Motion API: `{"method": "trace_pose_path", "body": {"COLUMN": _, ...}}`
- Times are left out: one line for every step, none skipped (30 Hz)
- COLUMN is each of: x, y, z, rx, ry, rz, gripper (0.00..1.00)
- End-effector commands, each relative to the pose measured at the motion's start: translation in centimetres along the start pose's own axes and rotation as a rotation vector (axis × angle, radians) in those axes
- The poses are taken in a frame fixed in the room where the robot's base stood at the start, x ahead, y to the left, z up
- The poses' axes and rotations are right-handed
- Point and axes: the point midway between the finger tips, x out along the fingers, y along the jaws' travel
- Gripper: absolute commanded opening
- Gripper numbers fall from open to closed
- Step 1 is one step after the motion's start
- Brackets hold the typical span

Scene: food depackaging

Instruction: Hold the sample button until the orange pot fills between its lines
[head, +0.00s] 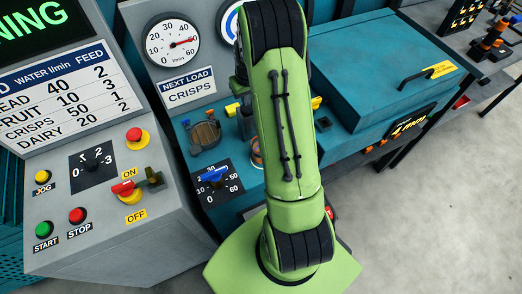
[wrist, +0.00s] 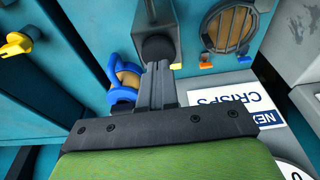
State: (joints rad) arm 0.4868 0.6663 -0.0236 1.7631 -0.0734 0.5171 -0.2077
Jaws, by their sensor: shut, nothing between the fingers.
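An orange-brown pot (head: 257,153) shows only as a narrow strip beside my green arm in the head view; its fill level and lines cannot be read. In the wrist view my gripper (wrist: 157,70) is shut and empty. Its fingertips lie against or just in front of a dark round part (wrist: 157,48) on a grey housing. This may be the sample button; I cannot tell whether it is pressed. A blue fitting (wrist: 122,95) with a tan disc sits left of the fingers.
A round hatch (head: 204,132) with yellow tabs and a blue-handled dial (head: 214,182) are left of my arm. The flow gauge (head: 173,41) hangs above the CRISPS label (head: 189,88). A grey control console (head: 95,190) stands at left, a teal lidded box (head: 380,70) at right.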

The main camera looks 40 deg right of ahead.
Motion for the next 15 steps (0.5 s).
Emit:
{"method": "trace_pose_path", "body": {"x": 0.0, "y": 0.0, "z": 0.0, "rx": 0.000, "ry": 0.000, "rz": 0.000, "gripper": 0.00}}
{"method": "trace_pose_path", "body": {"x": 0.0, "y": 0.0, "z": 0.0, "rx": 0.000, "ry": 0.000, "rz": 0.000, "gripper": 0.00}}
{"method": "trace_pose_path", "body": {"x": 0.0, "y": 0.0, "z": 0.0, "rx": 0.000, "ry": 0.000, "rz": 0.000, "gripper": 0.00}}
{"method": "trace_pose_path", "body": {"x": 0.1, "y": 0.0, "z": 0.0, "rx": 0.000, "ry": 0.000, "rz": 0.000, "gripper": 0.00}}
{"method": "trace_pose_path", "body": {"x": 0.1, "y": 0.0, "z": 0.0, "rx": 0.000, "ry": 0.000, "rz": 0.000, "gripper": 0.00}}
{"method": "trace_pose_path", "body": {"x": 0.2, "y": 0.0, "z": 0.1, "rx": 0.000, "ry": 0.000, "rz": 0.000, "gripper": 0.00}}
{"method": "trace_pose_path", "body": {"x": 0.3, "y": 0.0, "z": 0.1, "rx": 0.000, "ry": 0.000, "rz": 0.000, "gripper": 0.00}}
{"method": "trace_pose_path", "body": {"x": 0.5, "y": 0.0, "z": 0.1, "rx": 0.000, "ry": 0.000, "rz": 0.000, "gripper": 0.00}}
{"method": "trace_pose_path", "body": {"x": 0.6, "y": 0.0, "z": 0.1, "rx": 0.000, "ry": 0.000, "rz": 0.000, "gripper": 0.00}}
{"method": "trace_pose_path", "body": {"x": 0.7, "y": 0.0, "z": 0.1, "rx": 0.000, "ry": 0.000, "rz": 0.000, "gripper": 0.00}}
{"method": "trace_pose_path", "body": {"x": 0.8, "y": 0.0, "z": 0.2, "rx": 0.000, "ry": 0.000, "rz": 0.000, "gripper": 0.00}}
{"method": "trace_pose_path", "body": {"x": 0.9, "y": 0.0, "z": 0.2, "rx": 0.000, "ry": 0.000, "rz": 0.000, "gripper": 0.00}}
{"method": "trace_pose_path", "body": {"x": 1.0, "y": 0.0, "z": 0.2, "rx": 0.000, "ry": 0.000, "rz": 0.000, "gripper": 0.00}}
{"method": "trace_pose_path", "body": {"x": 1.1, "y": 0.0, "z": 0.2, "rx": 0.000, "ry": 0.000, "rz": 0.000, "gripper": 0.00}}
{"method": "trace_pose_path", "body": {"x": 1.2, "y": 0.0, "z": 0.2, "rx": 0.000, "ry": 0.000, "rz": 0.000, "gripper": 0.00}}
